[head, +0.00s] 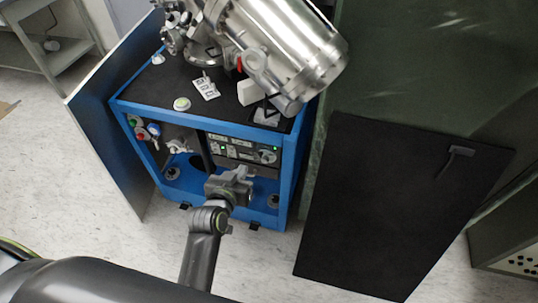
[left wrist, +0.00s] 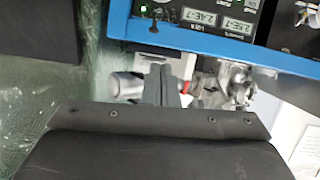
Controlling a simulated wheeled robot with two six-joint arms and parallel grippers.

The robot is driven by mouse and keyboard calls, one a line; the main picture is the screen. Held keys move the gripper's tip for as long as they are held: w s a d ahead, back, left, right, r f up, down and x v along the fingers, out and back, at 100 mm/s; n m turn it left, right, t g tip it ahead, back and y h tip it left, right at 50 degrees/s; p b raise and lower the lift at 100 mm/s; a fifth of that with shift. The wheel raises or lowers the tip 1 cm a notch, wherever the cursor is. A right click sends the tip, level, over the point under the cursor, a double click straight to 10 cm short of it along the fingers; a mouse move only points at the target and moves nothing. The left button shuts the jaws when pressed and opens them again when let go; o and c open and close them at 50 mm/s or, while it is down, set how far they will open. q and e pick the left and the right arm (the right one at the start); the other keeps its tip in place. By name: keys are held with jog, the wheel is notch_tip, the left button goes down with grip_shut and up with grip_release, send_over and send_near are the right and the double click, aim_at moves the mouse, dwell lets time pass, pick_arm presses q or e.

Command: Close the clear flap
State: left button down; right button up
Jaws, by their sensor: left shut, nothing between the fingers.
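The blue-framed cabinet (head: 230,128) stands in the middle of the head view, with its front opening facing me. I cannot make out the outline of a clear flap on it. Two small dark fittings (head: 253,226) sit on the lower front edge. My left gripper (head: 243,173) is shut and empty, in front of the opening, near the instrument panel at the back. In the left wrist view my left gripper (left wrist: 170,84) has its fingers together below the blue frame bar. Whether it touches anything I cannot tell. My right gripper is not in view.
A silver vacuum chamber (head: 290,45) stands on the cabinet's dark top. A tall panel (head: 112,130) stands open at the cabinet's left. A large black panel with a handle (head: 400,205) stands at the right. Pale floor (head: 90,225) is clear in front on the left.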

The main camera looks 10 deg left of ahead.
pick_arm(q)
notch_tip(320, 180, up, 3)
send_over(256, 154)
jog(key=s+d, duration=0.1)
jog(key=s, duration=0.2)
notch_tip(256, 154, down, 5)
jog(key=shift+f+t+p, duration=0.3)
jog(key=shift+f, duration=0.45)
